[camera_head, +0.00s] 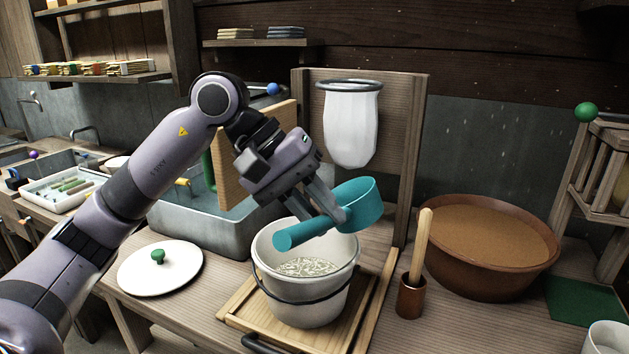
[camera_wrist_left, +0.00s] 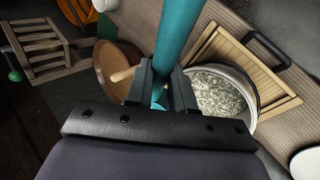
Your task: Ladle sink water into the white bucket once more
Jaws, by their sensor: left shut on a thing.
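My left gripper (camera_head: 330,211) is shut on the handle of a teal ladle (camera_head: 364,203). The ladle is tilted above the white bucket (camera_head: 303,303), its cup at the upper right and its handle end at the lower left. The ladle handle also shows between the fingers in the left wrist view (camera_wrist_left: 177,38). The bucket stands on a wooden tray (camera_head: 240,306) and holds pale shredded bits (camera_head: 306,267). The grey sink (camera_head: 215,235) with water is behind and left of the bucket, partly hidden by my arm. The inside of the ladle cup is hidden. My right gripper is not in view.
A white lid with a green knob (camera_head: 160,272) lies left of the bucket. A white cloth bag (camera_head: 350,125) hangs from a ring behind it. A wooden cup with a pestle (camera_head: 411,293) and a brown basin (camera_head: 480,275) stand to the right.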

